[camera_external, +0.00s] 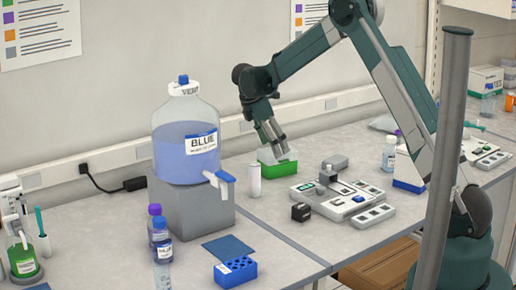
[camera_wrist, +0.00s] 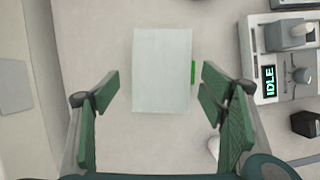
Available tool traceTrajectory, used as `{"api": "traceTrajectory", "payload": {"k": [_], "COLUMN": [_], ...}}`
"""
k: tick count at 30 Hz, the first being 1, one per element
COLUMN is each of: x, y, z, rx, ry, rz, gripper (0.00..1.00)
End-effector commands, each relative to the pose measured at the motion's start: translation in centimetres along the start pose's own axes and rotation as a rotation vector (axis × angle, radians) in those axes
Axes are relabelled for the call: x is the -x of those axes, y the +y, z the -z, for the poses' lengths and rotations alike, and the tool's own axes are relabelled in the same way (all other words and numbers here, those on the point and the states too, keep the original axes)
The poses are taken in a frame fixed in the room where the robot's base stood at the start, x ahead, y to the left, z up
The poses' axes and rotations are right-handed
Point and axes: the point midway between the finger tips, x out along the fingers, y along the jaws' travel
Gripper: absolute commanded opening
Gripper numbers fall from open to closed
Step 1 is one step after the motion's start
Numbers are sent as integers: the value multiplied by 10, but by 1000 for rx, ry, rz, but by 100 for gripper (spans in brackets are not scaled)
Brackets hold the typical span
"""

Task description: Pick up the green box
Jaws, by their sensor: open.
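The green box (camera_external: 277,177) stands on the bench near the wall in the external view. Its lower part is green and its upper part is pale, partly hidden by my gripper. In the wrist view a pale rectangular top (camera_wrist: 162,70) shows, with a small green patch at its right edge. My gripper (camera_external: 275,140) is open and points down at the box from just above. In the wrist view its fingers (camera_wrist: 158,98) are spread wide, one on each side of the box's near end, with a gap on both sides. Nothing is held.
A white cylinder (camera_external: 254,180) stands just left of the box. An instrument with an IDLE display (camera_wrist: 269,78) lies to the right, with a small black block (camera_external: 300,212) near it. A large blue-liquid bottle (camera_external: 185,142) on a grey block stands further left.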

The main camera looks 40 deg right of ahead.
Motion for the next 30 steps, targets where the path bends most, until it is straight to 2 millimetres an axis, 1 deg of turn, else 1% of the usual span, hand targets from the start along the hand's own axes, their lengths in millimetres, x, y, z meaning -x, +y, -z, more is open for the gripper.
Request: {"api": "traceTrajectory", "payload": {"k": [8,11,21,25,30], "x": [-3,-10,-46,-51,-52], "y": [0,0,-2,-2,-2], "z": [0,0,-1,-1,-1], "rx": [0,-1,-1,0,0], "ry": [0,0,0,0,0], "rz": [0,0,0,0,0], "gripper": [71,71,71,71,71]}}
